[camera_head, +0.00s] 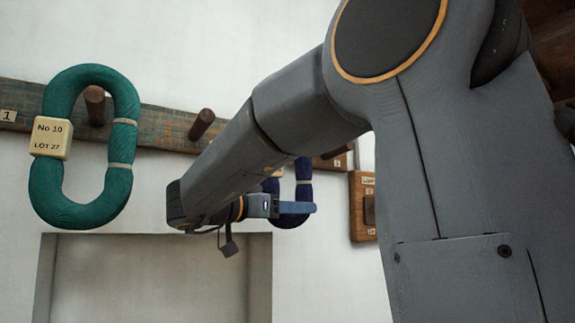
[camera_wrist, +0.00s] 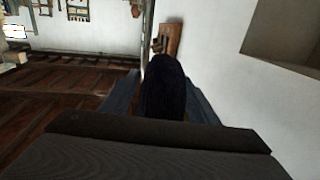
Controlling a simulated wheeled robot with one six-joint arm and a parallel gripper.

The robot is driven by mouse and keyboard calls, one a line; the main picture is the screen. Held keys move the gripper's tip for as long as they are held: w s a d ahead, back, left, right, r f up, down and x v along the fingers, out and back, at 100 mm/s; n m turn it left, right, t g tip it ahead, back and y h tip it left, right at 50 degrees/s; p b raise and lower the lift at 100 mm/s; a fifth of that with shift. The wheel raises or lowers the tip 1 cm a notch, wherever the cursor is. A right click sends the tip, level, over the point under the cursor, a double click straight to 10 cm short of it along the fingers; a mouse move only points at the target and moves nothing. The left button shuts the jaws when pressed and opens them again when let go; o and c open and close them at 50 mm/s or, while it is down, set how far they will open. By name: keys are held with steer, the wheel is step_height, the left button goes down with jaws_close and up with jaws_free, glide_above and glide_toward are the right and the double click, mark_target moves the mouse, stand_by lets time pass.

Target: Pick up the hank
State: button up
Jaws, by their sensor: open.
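A dark blue hank (camera_head: 304,178) with a pale tie hangs at the wall rail in the head view, partly hidden behind my arm. My gripper (camera_head: 298,208) is at its lower part, with a blue finger across it. In the wrist view the dark hank (camera_wrist: 165,85) stands end-on between the two spread fingers, with one finger on each side. The jaws are open; contact with the hank cannot be told. A teal green hank (camera_head: 120,170) with a cream tag reading "No 10 LOT 27" hangs at a peg at the left.
A wooden rail (camera_head: 160,124) with pegs runs along the white wall, with a bare peg (camera_head: 201,124) between the hanks. A wooden plaque (camera_head: 362,225) is fixed right of the dark hank. A grey recess (camera_head: 150,275) lies below. Dark floorboards (camera_wrist: 60,90) show in the wrist view.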

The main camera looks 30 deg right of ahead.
steer(key=c, duration=1.3)
steer(key=shift+r, duration=0.2)
